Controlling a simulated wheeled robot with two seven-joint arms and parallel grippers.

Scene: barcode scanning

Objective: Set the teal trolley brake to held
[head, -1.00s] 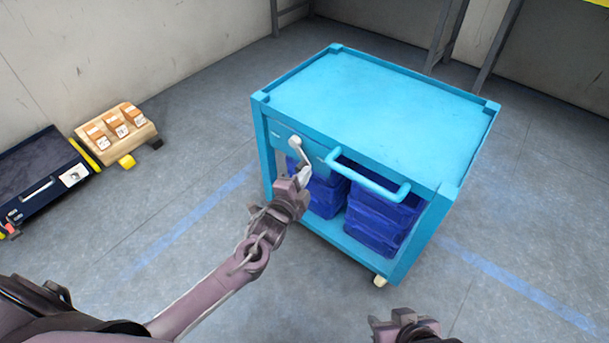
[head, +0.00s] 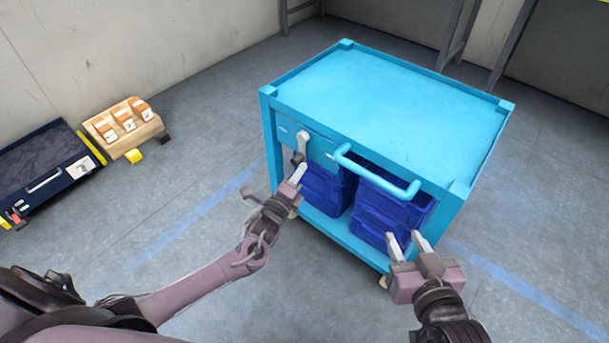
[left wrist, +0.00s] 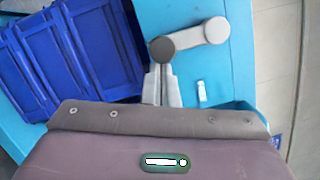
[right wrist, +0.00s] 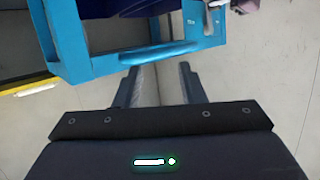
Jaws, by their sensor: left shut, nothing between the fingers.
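The teal trolley (head: 390,95) stands in front of me. Its brake lever is pale grey with a dark knob, on the front panel left of the handle. In the head view the lever (head: 303,141) hangs nearly straight down. In the left wrist view the lever (left wrist: 205,34) runs from a round pale end to the dark knob (left wrist: 163,49). My left gripper (head: 299,172) is shut and empty, its tips right at the knob; I cannot tell whether they touch. My right gripper (head: 405,240) is open and empty, in front of the trolley below the handle.
The trolley's bar handle (head: 375,175) sticks out between my grippers. Blue crates (head: 390,212) fill the lower shelf. A dark case (head: 45,170) and a wooden block with orange-and-white pieces (head: 125,128) lie far left. The floor between is clear.

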